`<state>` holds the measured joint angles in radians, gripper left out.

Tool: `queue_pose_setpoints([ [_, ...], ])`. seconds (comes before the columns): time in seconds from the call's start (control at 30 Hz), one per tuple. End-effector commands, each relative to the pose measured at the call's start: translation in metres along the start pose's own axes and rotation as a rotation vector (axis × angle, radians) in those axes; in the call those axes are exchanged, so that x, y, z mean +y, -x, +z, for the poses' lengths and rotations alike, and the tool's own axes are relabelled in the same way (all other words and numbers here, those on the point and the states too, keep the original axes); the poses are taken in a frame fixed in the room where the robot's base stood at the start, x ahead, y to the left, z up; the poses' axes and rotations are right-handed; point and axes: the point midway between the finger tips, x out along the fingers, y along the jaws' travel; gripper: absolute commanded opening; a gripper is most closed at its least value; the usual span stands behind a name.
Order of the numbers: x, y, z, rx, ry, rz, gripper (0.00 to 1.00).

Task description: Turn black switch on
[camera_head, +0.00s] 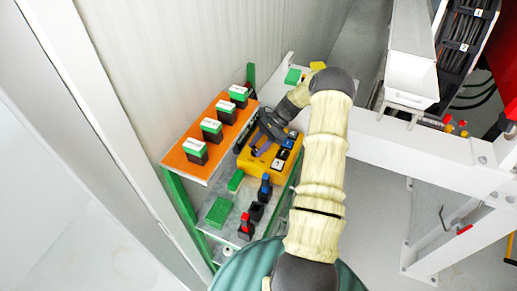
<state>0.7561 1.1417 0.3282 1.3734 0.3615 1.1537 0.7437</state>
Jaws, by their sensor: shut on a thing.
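A yellow box (244,163) with black, blue and white parts on its top stands on the grey shelf. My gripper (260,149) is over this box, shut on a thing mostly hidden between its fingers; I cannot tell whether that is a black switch. A black switch-like part (256,211) stands on the shelf in front, apart from my gripper, between a blue-topped part (265,187) and a red-topped part (245,227). Its on or off position is too small to tell.
An orange panel (187,164) with several green-and-black labelled blocks lies left of my gripper. Green pieces (219,211) lie on the shelf (231,239). A ribbed wall stands behind. White frame beams (433,157) stand to the right, with open floor below.

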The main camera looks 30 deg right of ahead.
Motion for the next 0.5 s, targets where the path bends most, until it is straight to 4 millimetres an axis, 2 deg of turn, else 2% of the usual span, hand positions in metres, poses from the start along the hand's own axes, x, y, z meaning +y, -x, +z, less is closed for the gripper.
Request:
queue_pose_setpoints([
  [0.5, -0.0017, 0.0002, 0.0005, 0.000, 0.075, 0.072, 0.14],
])
